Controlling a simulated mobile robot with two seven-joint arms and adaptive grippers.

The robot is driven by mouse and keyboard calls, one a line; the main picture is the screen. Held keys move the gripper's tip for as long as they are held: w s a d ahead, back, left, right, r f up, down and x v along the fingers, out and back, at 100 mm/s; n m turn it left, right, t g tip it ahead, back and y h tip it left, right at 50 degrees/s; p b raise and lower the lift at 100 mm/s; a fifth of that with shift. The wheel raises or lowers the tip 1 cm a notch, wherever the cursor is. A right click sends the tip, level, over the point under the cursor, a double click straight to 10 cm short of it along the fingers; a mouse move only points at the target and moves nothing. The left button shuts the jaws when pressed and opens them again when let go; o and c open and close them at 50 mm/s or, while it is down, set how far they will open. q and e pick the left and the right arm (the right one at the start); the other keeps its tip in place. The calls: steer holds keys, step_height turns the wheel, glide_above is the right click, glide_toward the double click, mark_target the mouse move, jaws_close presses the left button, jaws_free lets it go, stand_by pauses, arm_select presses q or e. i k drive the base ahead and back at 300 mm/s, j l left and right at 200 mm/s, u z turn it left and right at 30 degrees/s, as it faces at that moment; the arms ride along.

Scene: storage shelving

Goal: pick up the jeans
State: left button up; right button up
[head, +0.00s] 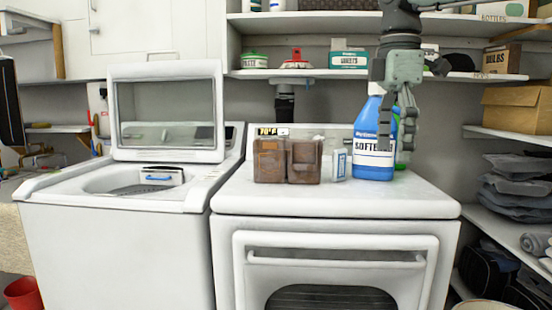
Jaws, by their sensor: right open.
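Nothing in view is plainly jeans. A stack of folded grey cloth-like items (518,183) lies on the right-hand shelf, and I cannot tell whether jeans are among them. My right gripper (398,140) hangs fingers-down over the dryer top, in front of and beside the blue softener bottle (372,150). It is open, with nothing seen between its fingers, and hides part of the bottle. I cannot tell whether it touches the bottle. The gripper is well left of the grey stack. My left gripper is out of view.
The white dryer (335,205) holds two brown containers (304,162) and a small white box (339,165). The washer (120,240) stands left with its lid up. Shelves above and right hold boxes, including a cardboard box (517,115). The dryer's front top is clear.

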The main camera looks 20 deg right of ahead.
mark_target(274, 164)
steer(key=i, duration=1.4)
